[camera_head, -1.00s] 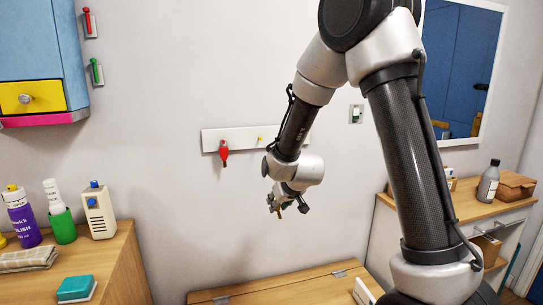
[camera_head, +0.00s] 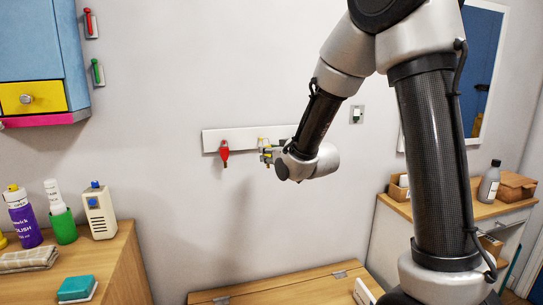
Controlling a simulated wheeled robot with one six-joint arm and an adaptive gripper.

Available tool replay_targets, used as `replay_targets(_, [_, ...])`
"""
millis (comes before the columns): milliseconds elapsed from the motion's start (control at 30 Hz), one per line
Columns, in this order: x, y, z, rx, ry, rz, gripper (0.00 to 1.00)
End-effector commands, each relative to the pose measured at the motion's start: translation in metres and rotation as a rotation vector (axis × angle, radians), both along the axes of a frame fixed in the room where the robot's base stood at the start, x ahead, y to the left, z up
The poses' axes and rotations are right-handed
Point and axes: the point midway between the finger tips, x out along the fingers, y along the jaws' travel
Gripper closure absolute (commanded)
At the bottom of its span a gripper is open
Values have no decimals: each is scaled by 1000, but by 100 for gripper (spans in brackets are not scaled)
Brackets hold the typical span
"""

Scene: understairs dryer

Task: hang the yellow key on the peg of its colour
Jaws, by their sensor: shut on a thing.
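A white peg board (camera_head: 215,134) is fixed to the wall. A red key (camera_head: 224,153) hangs from its left part. My gripper (camera_head: 265,154) is at the board's lower edge, right of the red key, in front of where the yellow peg sticks out. It is shut on the yellow key (camera_head: 267,150), of which only a small yellowish bit shows at the fingers. The yellow peg and the key's top overlap in this view, so I cannot tell whether the key is on the peg or just before it. My wrist and forearm hide the board's right end.
A wooden chest lid (camera_head: 285,285) lies below the board. A blue cabinet (camera_head: 35,45) hangs at upper left, above a wooden counter (camera_head: 125,262) with bottles. A mirror and a side shelf are at right.

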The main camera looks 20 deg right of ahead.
Motion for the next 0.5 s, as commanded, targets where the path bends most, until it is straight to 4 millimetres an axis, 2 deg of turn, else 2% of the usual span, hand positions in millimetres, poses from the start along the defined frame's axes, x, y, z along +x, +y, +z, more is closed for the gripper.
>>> replay_targets(500, [34, 0, -4, 0, 1, 0, 94])
